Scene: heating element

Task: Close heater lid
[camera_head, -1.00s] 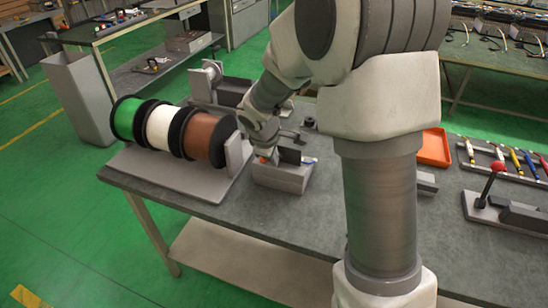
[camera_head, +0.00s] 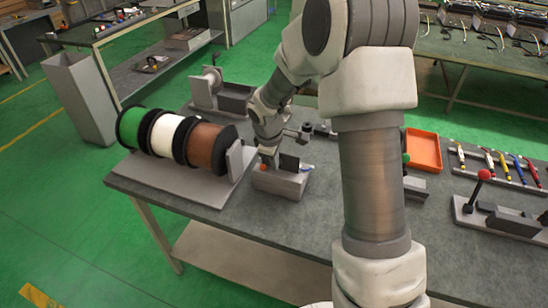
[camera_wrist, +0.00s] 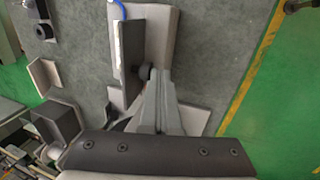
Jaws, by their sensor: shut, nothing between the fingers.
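The heater is a small light grey box (camera_head: 282,184) near the front edge of the workbench. Its dark lid (camera_head: 289,163) stands up, open, and appears as a dark upright plate in the wrist view (camera_wrist: 131,55). An orange-red knob (camera_head: 264,167) shows at the heater's left end in the head view. My gripper (camera_wrist: 152,80) is shut and empty, its fingertips low over the heater beside the lid, close to a small round dark part. Whether the fingers touch the lid is unclear. In the head view my wrist hides the fingertips.
A rack of green, white and brown spools (camera_head: 168,137) stands close on the left. A grey machine (camera_head: 215,92) is behind. An orange tray (camera_head: 424,152), tools and a red-knobbed lever device (camera_head: 480,178) lie to the right. Bare bench lies right of the heater.

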